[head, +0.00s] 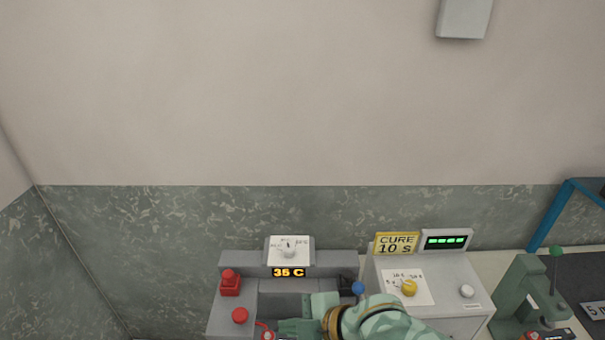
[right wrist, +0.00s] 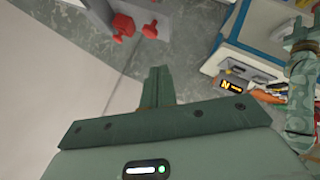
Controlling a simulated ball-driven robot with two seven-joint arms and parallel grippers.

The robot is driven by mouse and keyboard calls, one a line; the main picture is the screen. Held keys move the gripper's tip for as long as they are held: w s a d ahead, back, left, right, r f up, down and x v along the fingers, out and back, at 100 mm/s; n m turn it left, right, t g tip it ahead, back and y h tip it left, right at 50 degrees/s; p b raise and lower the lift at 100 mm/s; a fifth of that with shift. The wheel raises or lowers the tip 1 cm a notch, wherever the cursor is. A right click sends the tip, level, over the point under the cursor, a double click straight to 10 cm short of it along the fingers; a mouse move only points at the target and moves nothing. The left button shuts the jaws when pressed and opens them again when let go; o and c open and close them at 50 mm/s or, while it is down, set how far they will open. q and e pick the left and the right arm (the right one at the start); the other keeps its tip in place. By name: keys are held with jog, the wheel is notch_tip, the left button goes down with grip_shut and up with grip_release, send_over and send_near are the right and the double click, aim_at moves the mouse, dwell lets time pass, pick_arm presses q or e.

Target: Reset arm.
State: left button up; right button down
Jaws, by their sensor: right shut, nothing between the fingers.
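My right arm comes in at the bottom of the head view, in front of the grey machines. Its gripper (head: 292,329) points left, low in front of the station with the amber "35 C" display (head: 289,272). In the right wrist view the two fingers (right wrist: 157,86) are pressed together with nothing between them. My left gripper does not show in the head view. A camouflage-green arm part of mine shows at the right edge of the right wrist view.
A red button (head: 240,315) and a red knob (head: 230,282) are on the station's left. A grey cure box (head: 455,308) with a yellow dial (head: 409,287) stands right of it. A green press (head: 518,295) is farther right.

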jog(key=s+d+f+m+t+h, duration=0.1)
jog(key=s+d+m+h, duration=0.35)
jog(key=d, duration=0.55)
jog(key=s+d+m+t+h, duration=0.1)
jog(key=s+d+m+h, duration=0.3)
jog(key=d, duration=0.7)
jog(key=s+d+f+m+t+h, duration=0.1)
jog(key=s+d+m+h, duration=0.2)
jog(key=d+m+h, duration=0.5)
jog(key=s+a+f+g+y+b, duration=0.1)
jog(key=f+y+b, duration=0.15)
jog(key=f, duration=0.95)
jog(key=s+a+f+n+g+y+b, duration=0.15)
jog(key=f+b, duration=0.25)
jog(key=f, duration=0.9)
jog(key=s+f+g+y+b, duration=0.1)
jog(key=s+f+y+b, duration=0.15)
jog(key=f, duration=0.95)
jog(key=s+f+m+g+b, duration=0.3)
jog(key=s+f+b, duration=0.5)
jog(key=s+f, duration=1.1)
notch_tip(320, 180, down, 4)
jog(key=shift+d+r+y, duration=0.25)
jog(key=shift+y, duration=0.05)
